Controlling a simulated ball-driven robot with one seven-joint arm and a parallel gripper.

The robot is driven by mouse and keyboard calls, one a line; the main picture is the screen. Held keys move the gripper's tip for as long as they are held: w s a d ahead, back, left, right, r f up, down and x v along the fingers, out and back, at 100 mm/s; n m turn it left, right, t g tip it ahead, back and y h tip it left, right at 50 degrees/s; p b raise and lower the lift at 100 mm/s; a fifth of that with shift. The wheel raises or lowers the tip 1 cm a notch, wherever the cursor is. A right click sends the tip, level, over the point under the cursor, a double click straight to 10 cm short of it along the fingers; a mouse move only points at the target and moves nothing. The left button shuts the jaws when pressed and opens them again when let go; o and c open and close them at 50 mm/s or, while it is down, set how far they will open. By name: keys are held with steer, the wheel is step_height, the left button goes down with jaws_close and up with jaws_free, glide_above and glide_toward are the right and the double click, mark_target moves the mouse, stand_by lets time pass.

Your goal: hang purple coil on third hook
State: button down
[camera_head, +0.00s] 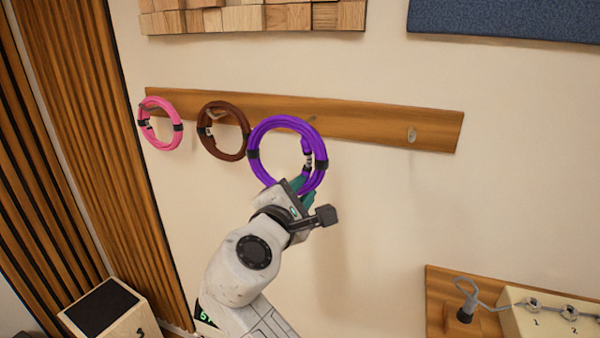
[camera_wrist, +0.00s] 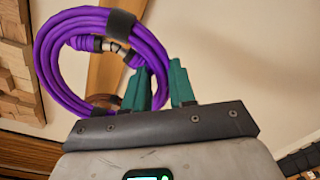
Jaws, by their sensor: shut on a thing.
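The purple coil (camera_head: 258,135) is a round cable loop with black straps. My gripper (camera_head: 298,187) is shut on its lower right edge and holds it in front of the wooden rail (camera_head: 370,123). In the wrist view, the purple coil (camera_wrist: 62,85) rises up and left from the green fingers of my gripper (camera_wrist: 163,86). The third hook (camera_head: 312,118) shows faintly just above the coil's upper right edge. I cannot tell whether the coil touches it. A pink coil (camera_head: 146,128) hangs on the first hook and a brown coil (camera_head: 240,150) on the second.
The fourth hook (camera_head: 411,135) at the right is bare. Wood blocks (camera_head: 255,18) and a blue panel (camera_head: 510,18) are above the rail. A wooden shelf (camera_head: 440,290) with a cable and a numbered box (camera_head: 545,318) is at lower right. Wall below the rail is clear.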

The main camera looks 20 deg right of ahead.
steer(key=b+x, duration=0.6)
steer(key=x, duration=0.6)
steer(key=shift+f, duration=0.35)
stand_by(1.4)
steer(key=shift+w+a, duration=0.1)
stand_by(0.5)
steer(key=c, duration=0.8)
jaws_free()
steer(key=shift+f, duration=0.15)
steer(key=shift+c, duration=0.2)
